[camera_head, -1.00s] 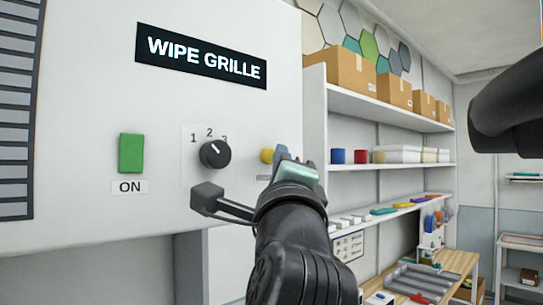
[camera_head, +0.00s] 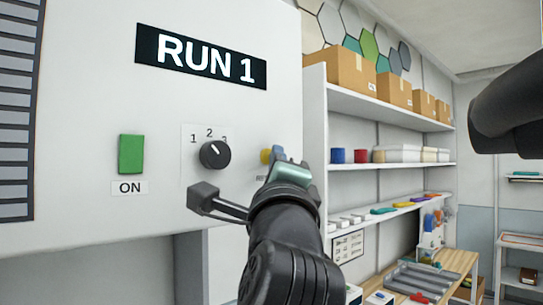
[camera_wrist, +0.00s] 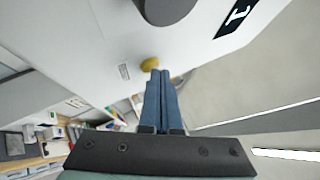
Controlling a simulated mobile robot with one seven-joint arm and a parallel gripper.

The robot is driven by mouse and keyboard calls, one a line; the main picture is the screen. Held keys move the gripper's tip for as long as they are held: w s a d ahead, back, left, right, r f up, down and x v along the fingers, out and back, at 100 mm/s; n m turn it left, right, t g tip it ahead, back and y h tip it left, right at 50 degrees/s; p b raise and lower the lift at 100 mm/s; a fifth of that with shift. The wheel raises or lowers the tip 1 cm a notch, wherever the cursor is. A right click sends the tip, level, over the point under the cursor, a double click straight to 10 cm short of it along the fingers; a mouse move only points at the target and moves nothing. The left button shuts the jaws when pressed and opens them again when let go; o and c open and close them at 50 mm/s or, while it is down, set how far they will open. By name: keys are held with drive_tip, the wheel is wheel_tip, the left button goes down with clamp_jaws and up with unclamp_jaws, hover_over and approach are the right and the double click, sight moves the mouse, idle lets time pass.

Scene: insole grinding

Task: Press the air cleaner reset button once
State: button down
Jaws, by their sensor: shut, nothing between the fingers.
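The air cleaner's white front panel (camera_head: 80,215) fills the left of the head view. Its display (camera_head: 203,56) reads "RUN 1". The yellow reset button (camera_head: 265,155) sits at the panel's right, partly hidden by my gripper (camera_head: 283,158). The button also shows in the wrist view (camera_wrist: 149,63), just beyond the closed fingertips (camera_wrist: 160,73). My gripper is shut and empty, with its tips close to the button. I cannot tell whether they touch it.
A green ON button (camera_head: 131,154) and a black dial (camera_head: 214,154) marked 1, 2, 3 are on the panel left of my gripper. Shelves with cardboard boxes (camera_head: 350,68) stand to the right, above a wooden workbench (camera_head: 455,262).

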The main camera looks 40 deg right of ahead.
drive_tip(key=shift+s, duration=0.85)
drive_tip(key=shift+s, duration=0.1)
drive_tip(key=shift+s+d+b, duration=0.15)
drive_tip(key=shift+s+b, duration=0.15)
drive_tip(key=shift+s, duration=0.9)
drive_tip(key=shift+s+d+b, duration=0.1)
drive_tip(key=shift+s+b, duration=0.15)
drive_tip(key=shift+s, duration=0.95)
drive_tip(key=s+a+f+n+t+y+b, duration=0.1)
drive_tip(key=a+f+n+t+y, duration=0.1)
drive_tip(key=a+n, duration=0.7)
drive_tip(key=s+a+f+n+t+y+b, duration=0.1)
drive_tip(key=a+f+n+t+y, duration=0.1)
drive_tip(key=a+n+y, duration=0.4)
drive_tip(key=s+a+f+n+t+y+b, duration=0.2)
drive_tip(key=a+n+t+y, duration=0.2)
drive_tip(key=a+n, duration=0.9)
drive_tip(key=shift+a+f+n+t+y, duration=0.35)
drive_tip(key=shift+a+y, duration=0.25)
drive_tip(key=shift+a, duration=0.2)
